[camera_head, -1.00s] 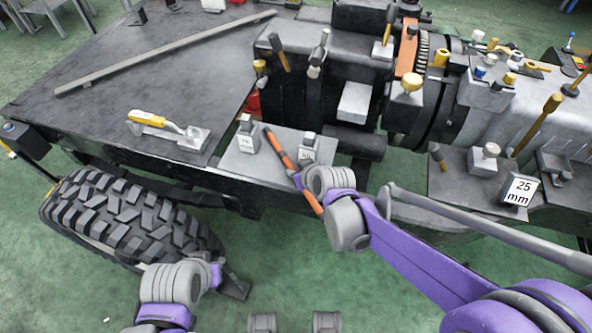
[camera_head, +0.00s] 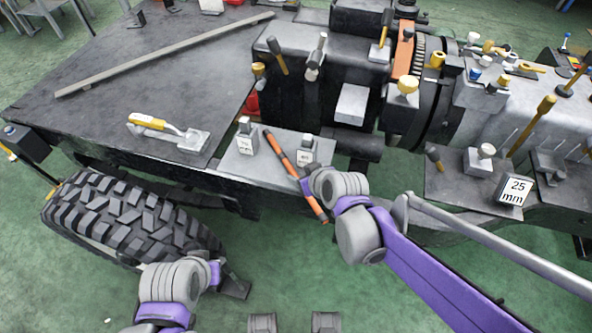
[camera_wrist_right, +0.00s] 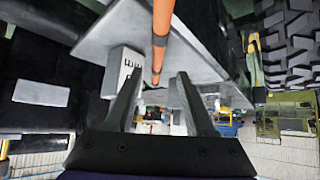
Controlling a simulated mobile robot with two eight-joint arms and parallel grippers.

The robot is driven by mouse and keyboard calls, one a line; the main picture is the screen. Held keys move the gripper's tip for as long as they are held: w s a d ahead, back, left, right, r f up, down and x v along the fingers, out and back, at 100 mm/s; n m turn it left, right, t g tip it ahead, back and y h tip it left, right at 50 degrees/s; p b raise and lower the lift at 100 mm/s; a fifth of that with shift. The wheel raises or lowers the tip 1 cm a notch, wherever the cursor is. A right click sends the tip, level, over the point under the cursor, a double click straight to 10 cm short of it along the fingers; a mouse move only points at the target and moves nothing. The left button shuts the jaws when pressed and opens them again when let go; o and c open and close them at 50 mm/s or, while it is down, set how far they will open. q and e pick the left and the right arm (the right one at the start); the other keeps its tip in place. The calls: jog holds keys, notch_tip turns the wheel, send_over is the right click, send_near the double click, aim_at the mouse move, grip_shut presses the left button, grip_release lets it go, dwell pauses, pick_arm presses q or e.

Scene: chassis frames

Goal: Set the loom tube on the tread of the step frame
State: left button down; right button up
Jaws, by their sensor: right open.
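The loom tube (camera_head: 279,151) is a thin orange rod with dark bands. It lies slantwise across a flat grey plate (camera_head: 232,171), which looks like the step frame's tread, between two small labelled blocks. Its near end sticks out past the plate's front edge. My right gripper (camera_head: 304,184) is at the plate's front edge beside the tube, its fingers mostly hidden by my wrist.
Small blocks (camera_head: 245,138) and (camera_head: 306,149) flank the tube. A yellow-handled tool (camera_head: 165,130) lies on the dark deck to the left. A big tyre (camera_head: 128,217) is below it. Machinery with knobs and a 25 mm block (camera_head: 517,190) fill the right.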

pick_arm(q)
jog(key=shift+r+p, duration=0.7)
jog(key=shift+r, duration=0.25)
pick_arm(e)
jog(key=v, duration=0.6)
jog(key=shift+s+r, duration=0.15)
